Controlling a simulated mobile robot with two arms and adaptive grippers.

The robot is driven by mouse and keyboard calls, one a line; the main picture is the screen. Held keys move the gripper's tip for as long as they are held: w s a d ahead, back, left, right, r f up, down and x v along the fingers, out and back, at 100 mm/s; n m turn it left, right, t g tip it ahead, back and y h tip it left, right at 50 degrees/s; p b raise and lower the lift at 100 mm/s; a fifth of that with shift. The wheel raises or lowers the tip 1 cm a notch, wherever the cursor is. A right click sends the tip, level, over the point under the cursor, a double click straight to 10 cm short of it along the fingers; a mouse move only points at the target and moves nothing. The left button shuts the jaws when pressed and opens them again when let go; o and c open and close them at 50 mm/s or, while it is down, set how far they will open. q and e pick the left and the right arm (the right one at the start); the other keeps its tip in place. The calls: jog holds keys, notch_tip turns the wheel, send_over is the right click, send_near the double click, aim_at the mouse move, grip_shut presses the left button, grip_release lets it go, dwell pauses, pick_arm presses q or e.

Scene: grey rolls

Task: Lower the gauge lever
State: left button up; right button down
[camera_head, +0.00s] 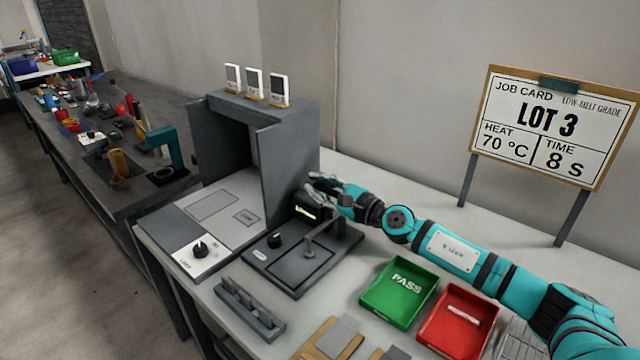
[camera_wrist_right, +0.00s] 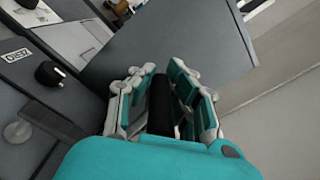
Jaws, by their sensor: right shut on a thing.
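The gauge (camera_head: 290,275) is a dark flat unit with a black knob (camera_head: 274,241) and a small lit display (camera_head: 306,212), in front of the grey press. A grey arm (camera_head: 322,234) slants over its plate. My right gripper (camera_head: 322,188) is at the gauge's back right, beside the press wall. In the right wrist view its fingers (camera_wrist_right: 160,105) are shut around a black upright bar (camera_wrist_right: 160,92), which looks like the lever's grip. The fingers hide most of the lever in the head view. The gauge's knob (camera_wrist_right: 50,73) and ZERO label also show in the wrist view. My left gripper is out of view.
The grey press housing (camera_head: 293,150) stands close left of my right gripper. A green PASS tray (camera_head: 399,292) and a red tray (camera_head: 458,318) lie in front of my right arm. A job card (camera_head: 550,126) stands behind. A slotted rack (camera_head: 249,308) is at the front.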

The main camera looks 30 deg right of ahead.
jog(key=shift+f, duration=0.1)
jog(key=c, duration=1.2)
grip_release()
jog(key=shift+c, duration=0.2)
jog(key=v, duration=1.2)
jog(key=shift+f, duration=0.1)
